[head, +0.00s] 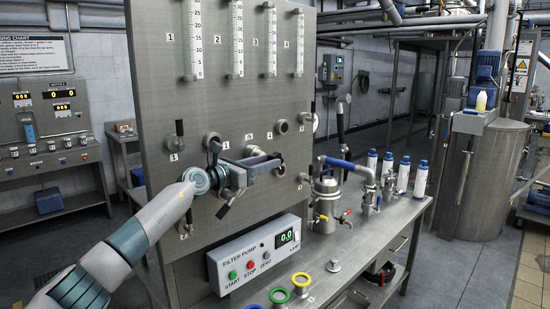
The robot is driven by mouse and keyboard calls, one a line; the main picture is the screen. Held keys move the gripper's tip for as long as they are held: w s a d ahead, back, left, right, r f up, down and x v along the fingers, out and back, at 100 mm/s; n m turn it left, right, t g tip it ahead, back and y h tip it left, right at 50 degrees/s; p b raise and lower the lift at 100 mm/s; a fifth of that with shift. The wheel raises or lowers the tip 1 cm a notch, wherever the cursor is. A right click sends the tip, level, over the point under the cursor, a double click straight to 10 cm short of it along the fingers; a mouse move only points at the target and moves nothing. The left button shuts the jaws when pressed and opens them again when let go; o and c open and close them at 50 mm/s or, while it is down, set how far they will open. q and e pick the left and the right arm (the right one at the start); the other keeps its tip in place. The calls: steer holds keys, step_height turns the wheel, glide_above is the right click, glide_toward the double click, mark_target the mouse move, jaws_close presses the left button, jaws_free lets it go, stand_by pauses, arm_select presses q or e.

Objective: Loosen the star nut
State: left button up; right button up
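My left arm comes in from the lower left. Its gripper (279,163) is up against the upright steel panel (160,70), at the row of ports below the sight tubes. The fingers point right, towards a round fitting on the panel. The gripper body and fingers cover part of that fitting, and I cannot tell whether they are closed on anything. I cannot clearly single out a star nut; it may be hidden at the fingers or too small to tell. A steel filter vessel (325,203) with small valves stands on the bench right of the panel. My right gripper is not in view.
The filter pump box (255,252) sits below the gripper on the steel bench (350,262). Coloured rings (279,295) lie in front. Black-handled valves (176,140) stick out of the panel. White bottles (421,178) stand at the bench's right. A large tank (485,180) is behind.

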arm_select(q)
steer(key=shift+x, duration=2.1)
jaws_close()
